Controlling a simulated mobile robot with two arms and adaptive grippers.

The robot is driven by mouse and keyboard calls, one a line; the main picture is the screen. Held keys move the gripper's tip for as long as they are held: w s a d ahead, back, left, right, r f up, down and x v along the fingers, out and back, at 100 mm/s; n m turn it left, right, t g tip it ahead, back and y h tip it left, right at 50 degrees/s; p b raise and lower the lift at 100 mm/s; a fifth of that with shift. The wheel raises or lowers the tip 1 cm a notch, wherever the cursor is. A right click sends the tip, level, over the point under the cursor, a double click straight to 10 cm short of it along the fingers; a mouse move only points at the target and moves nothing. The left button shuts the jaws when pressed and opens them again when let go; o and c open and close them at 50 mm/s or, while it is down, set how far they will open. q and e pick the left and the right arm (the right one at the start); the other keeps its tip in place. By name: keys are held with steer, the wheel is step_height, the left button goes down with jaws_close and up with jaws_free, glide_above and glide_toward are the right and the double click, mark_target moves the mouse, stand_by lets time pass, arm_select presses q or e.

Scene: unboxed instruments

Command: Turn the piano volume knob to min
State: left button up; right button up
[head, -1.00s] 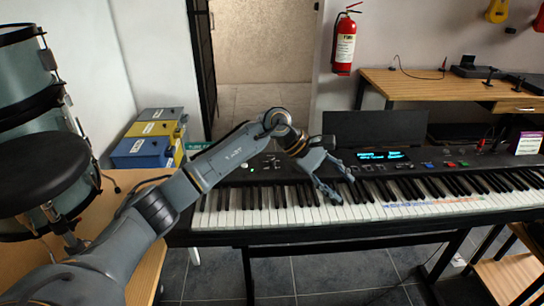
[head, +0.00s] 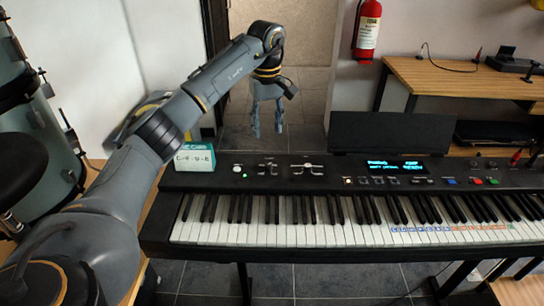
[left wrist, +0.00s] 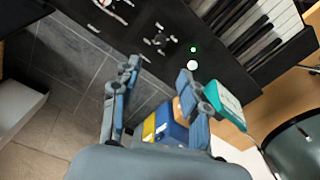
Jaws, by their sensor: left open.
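The black piano (head: 300,178) stands across the head view, with its control panel behind the keys. A small round white knob (head: 237,168) sits at the panel's left end, close to a green light; I cannot read whether it is the volume knob or where it is set. It also shows in the left wrist view (left wrist: 192,65). My left gripper (head: 267,132) is open and empty, fingers pointing down, above the panel's back edge and right of the white knob. In the left wrist view the open fingers (left wrist: 159,70) touch nothing. My right gripper is not in view.
A teal and white labelled card box (head: 195,160) stands at the piano's left end. A lit display (head: 391,168) and coloured buttons are farther right. A black music stand (head: 380,133) rises behind the panel. Blue and yellow boxes (left wrist: 170,130) lie beyond the fingers.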

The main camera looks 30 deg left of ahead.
arm_select(q)
glide_above(268, 165)
step_height(268, 165, down, 6)
steer(key=shift+s+r, duration=0.1)
step_height(268, 165, down, 6)
steer(key=shift+r+p, duration=0.1)
steer(key=shift+p, duration=0.3)
steer(key=shift+a+f, duration=0.1)
steer(key=shift+f, duration=0.2)
steer(key=c, duration=0.3)
jaws_close()
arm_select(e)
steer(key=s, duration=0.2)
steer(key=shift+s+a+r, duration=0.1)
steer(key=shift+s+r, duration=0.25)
